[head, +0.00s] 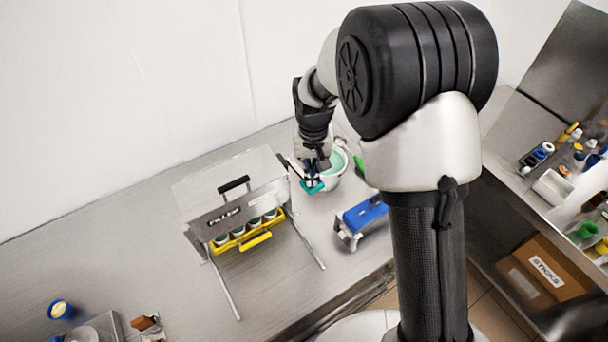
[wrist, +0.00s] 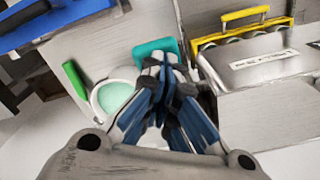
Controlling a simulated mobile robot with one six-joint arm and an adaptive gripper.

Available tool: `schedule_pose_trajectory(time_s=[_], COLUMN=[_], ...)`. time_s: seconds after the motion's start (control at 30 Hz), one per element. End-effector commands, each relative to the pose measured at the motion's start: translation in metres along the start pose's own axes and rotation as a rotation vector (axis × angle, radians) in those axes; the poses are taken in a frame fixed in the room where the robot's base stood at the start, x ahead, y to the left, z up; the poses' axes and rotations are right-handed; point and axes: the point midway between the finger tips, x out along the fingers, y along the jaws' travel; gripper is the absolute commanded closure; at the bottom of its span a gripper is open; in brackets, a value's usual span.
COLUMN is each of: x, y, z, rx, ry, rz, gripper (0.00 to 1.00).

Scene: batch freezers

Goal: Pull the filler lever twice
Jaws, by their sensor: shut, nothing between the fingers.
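The filler (head: 225,207) is a grey metal box with a label on its front, standing on the steel counter left of my gripper. A black bar handle (head: 234,184), which looks like its lever, stands up at the box in the head view. My gripper (head: 314,180) is shut and empty, right of the filler and apart from the black handle. In the wrist view my gripper (wrist: 164,72) has its fingers together, with the filler (wrist: 245,62) to the right.
A yellow carrier (head: 240,238) with several cups sits at the filler's front. A teal block (head: 314,188) and a white bowl of green mix (head: 340,165) are close to my gripper. A blue device (head: 362,215) stands near the counter edge. The counter's left is mostly clear.

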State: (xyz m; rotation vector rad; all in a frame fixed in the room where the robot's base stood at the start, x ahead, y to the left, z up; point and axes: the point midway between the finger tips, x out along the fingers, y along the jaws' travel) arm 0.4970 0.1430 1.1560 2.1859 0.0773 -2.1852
Motion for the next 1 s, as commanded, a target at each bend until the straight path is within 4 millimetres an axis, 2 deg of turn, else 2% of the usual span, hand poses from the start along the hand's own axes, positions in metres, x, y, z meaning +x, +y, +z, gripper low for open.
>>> schedule_pose_trajectory(time_s=[1.0], x=[0.053], y=[0.000], z=[0.000], rx=[0.000], ry=[0.000], rz=[0.000], gripper=[1.00])
